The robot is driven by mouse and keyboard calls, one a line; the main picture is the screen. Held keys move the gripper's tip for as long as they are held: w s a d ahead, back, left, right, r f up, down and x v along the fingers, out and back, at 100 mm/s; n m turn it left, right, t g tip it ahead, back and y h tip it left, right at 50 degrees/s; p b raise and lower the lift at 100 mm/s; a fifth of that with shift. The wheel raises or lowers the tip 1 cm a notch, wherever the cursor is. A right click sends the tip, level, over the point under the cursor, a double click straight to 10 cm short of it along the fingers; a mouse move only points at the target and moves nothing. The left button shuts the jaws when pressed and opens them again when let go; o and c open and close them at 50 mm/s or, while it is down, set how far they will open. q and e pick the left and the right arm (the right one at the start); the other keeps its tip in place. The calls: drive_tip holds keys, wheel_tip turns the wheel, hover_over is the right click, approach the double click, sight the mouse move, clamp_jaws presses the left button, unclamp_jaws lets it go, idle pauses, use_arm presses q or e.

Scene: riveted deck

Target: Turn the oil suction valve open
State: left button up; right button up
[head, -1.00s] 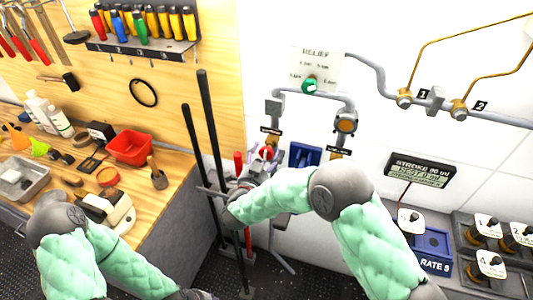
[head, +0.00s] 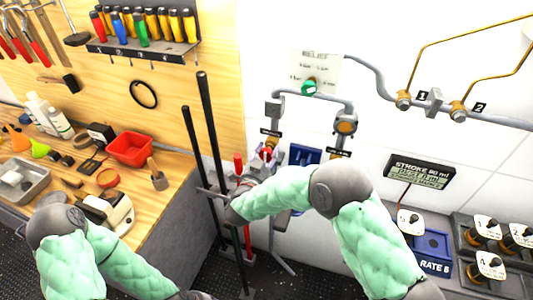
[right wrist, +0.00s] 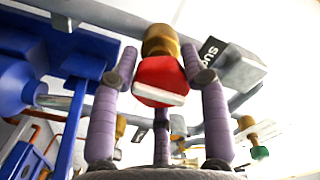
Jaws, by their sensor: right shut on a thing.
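The oil suction valve has a red knob with a white stripe (right wrist: 160,82) on a brass stem, beside a dark label starting "SU" in the right wrist view. In the head view the red knob (head: 267,154) sits low on the left pipe. My right gripper (right wrist: 161,70) is shut on the knob, with a purple-grey finger on its left and right sides and a third below. The white stripe lies nearly level across the knob in the right wrist view. In the head view my right forearm and wrist hide most of the gripper. My left arm shows, but its gripper is out of frame.
Two long black levers (head: 208,130) stand just left of the valve. A workbench with a red bin (head: 130,148) is at the left. A green relief knob (head: 309,88) is above. A blue rate box (head: 432,245) and several dials are at the right.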

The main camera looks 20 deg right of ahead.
drive_tip(key=shift+n, duration=0.3)
drive_tip(key=o, duration=1.2)
drive_tip(key=shift+c, duration=0.2)
drive_tip(key=v, duration=1.2)
drive_tip(key=shift+f, duration=0.1)
